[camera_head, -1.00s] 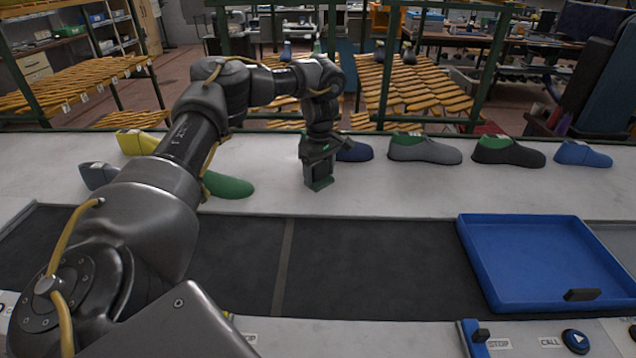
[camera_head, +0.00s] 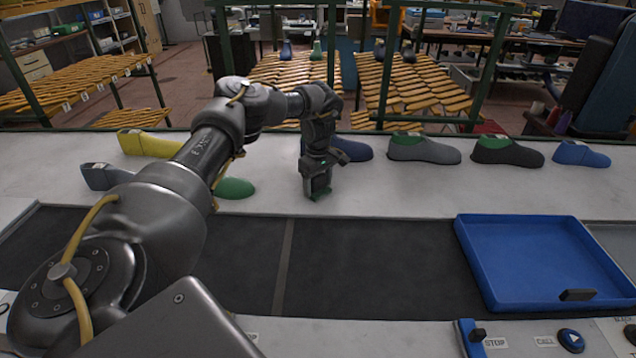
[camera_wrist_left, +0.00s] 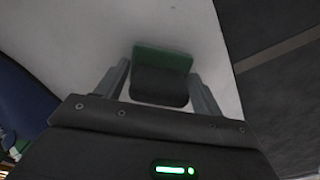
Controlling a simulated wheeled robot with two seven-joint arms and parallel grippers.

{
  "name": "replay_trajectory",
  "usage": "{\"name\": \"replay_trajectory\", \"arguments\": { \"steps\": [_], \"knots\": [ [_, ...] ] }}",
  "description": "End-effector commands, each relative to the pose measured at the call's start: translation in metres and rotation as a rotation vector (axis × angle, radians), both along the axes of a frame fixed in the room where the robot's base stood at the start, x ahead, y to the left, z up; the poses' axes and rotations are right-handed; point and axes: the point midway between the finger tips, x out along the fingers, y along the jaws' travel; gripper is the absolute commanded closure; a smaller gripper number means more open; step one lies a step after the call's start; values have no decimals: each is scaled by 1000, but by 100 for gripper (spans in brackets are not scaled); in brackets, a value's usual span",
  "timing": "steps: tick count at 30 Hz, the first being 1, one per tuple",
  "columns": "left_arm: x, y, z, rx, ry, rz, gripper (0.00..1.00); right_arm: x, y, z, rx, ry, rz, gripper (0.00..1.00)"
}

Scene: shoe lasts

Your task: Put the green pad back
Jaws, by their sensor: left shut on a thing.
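A small green pad (camera_wrist_left: 163,59) with a dark block-like part below it sits between the fingers of my left gripper (camera_wrist_left: 160,88) in the left wrist view. The gripper is shut on it. In the head view, my left gripper (camera_head: 317,184) points down over the white strip, near its edge with the dark belt. A bit of green (camera_head: 321,195) shows at its tip; I cannot tell whether it touches the surface. My right gripper is not in view.
A dark blue last (camera_head: 353,150) is partly behind my left gripper. Grey (camera_head: 425,151), black (camera_head: 507,153) and blue (camera_head: 581,154) lasts stand to the right. Yellow (camera_head: 146,143) and green (camera_head: 235,188) ones lie left, partly behind my arm. A blue tray (camera_head: 540,222) is at right.

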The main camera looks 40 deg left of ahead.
Motion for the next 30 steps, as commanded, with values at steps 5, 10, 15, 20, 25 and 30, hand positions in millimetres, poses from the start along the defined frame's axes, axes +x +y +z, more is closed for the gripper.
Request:
{"name": "replay_trajectory", "arguments": {
  "steps": [5, 10, 15, 20, 25, 30],
  "knots": [
    [0, 0, -4, 0, 1, 0, 31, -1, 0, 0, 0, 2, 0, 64],
    [0, 0, -4, 0, 1, 0, 11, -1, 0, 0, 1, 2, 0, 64],
    [0, 0, -3, 0, 1, 0, 11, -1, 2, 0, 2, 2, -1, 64],
    [0, 0, 1, 0, -1, 0, 11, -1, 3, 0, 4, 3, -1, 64],
    [1, 0, 23, 0, -4, -1, 11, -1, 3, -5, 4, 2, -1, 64],
    [1, 0, 62, 1, -4, -1, 11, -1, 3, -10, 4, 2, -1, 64]
  ]
}}
